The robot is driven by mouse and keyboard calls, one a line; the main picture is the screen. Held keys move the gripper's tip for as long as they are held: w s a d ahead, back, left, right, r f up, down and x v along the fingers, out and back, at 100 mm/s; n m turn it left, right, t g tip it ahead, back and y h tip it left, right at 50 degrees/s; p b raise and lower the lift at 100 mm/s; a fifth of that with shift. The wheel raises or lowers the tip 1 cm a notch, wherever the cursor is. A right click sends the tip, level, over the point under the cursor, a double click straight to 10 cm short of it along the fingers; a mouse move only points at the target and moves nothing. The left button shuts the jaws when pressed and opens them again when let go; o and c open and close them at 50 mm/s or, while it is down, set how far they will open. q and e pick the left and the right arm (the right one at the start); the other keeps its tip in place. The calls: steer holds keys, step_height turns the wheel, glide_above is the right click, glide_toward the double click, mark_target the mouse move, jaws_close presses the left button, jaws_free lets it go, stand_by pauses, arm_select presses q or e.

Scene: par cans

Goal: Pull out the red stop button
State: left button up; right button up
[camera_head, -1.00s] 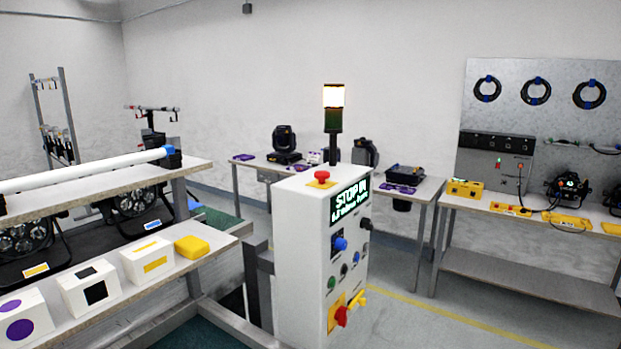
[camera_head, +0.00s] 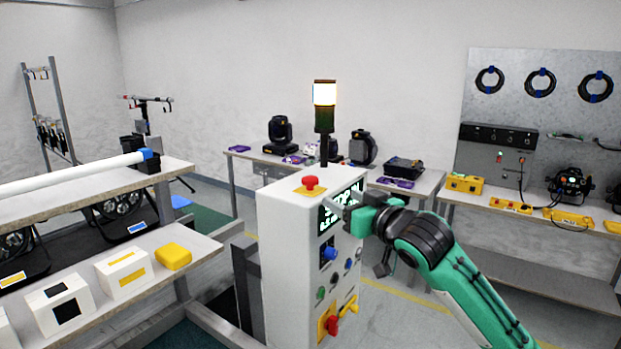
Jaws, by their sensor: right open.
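The red stop button (camera_head: 310,183) is a mushroom head on a yellow plate (camera_head: 309,191) on top of the white control cabinet (camera_head: 284,262). My right gripper (camera_head: 340,205) has come in from the right in front of the cabinet's display (camera_head: 336,206), which it partly covers. Its fingers point left, to the right of the button and a little lower in the picture. It is open, holds nothing and is apart from the button. My left gripper is not in view.
A signal tower (camera_head: 325,108) with a lit lamp rises behind the button. A blue knob (camera_head: 330,253) and a red-yellow switch (camera_head: 333,324) are on the cabinet front. A shelf with a white tube (camera_head: 70,173) and boxes stands left. The space above the button is free.

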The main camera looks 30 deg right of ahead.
mark_target(310, 177)
steer(key=w+p, duration=0.1)
steer(key=w, duration=0.3)
steer(key=w+p, duration=0.2)
steer(key=w, duration=0.2)
steer(key=w+r+p, duration=0.1)
steer(key=w, duration=0.3)
steer(key=shift+a+p, duration=0.1)
steer(key=shift+p, duration=0.3)
steer(key=shift+w+f, duration=0.15)
steer(key=shift+w, duration=0.6)
steer(key=shift+c, duration=0.3)
jaws_close()
steer(key=shift+r+p, duration=0.75)
steer(key=shift+p, duration=0.05)
steer(key=shift+o, duration=0.3)
jaws_free()
